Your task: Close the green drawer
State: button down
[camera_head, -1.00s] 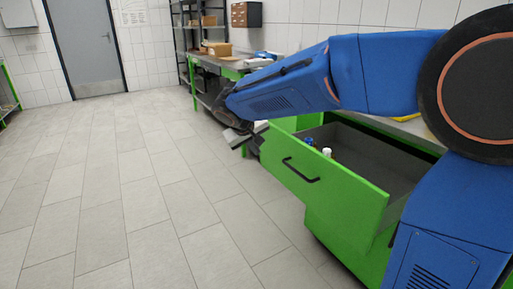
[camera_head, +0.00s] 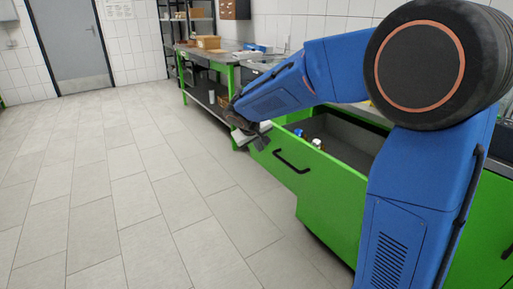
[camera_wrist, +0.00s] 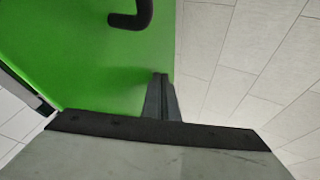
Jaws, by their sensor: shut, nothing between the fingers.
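The green drawer (camera_head: 318,192) is pulled out of the green workbench. Its front has a black handle (camera_head: 291,161), and its dark inside holds small items, including a white-capped bottle (camera_head: 316,143). In the wrist view the drawer front (camera_wrist: 95,75) fills the upper left, with the handle (camera_wrist: 133,16) at the top. My gripper (camera_head: 258,142) is at the drawer front's far-left end. In the wrist view its fingers (camera_wrist: 161,82) are together and empty, over the front's edge near the handle. Whether they touch the front I cannot tell.
A bench with a lower shelf (camera_head: 205,92) and a cardboard box (camera_head: 208,42) stands further back. A shelf rack (camera_head: 172,30) and a grey door (camera_head: 68,42) are behind. The tiled floor (camera_head: 110,190) left of the drawer is clear.

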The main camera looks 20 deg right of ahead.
jog(key=w+d, duration=0.3)
jog(key=d, duration=0.7)
jog(key=w+d, duration=0.3)
jog(key=d, duration=0.7)
jog(key=w+d, duration=0.4)
jog(key=d, duration=0.6)
jog(key=shift+d, duration=0.3)
jog(key=shift+d+r, duration=0.1)
jog(key=shift+d, duration=0.15)
jog(key=shift+w+d+r, duration=0.1)
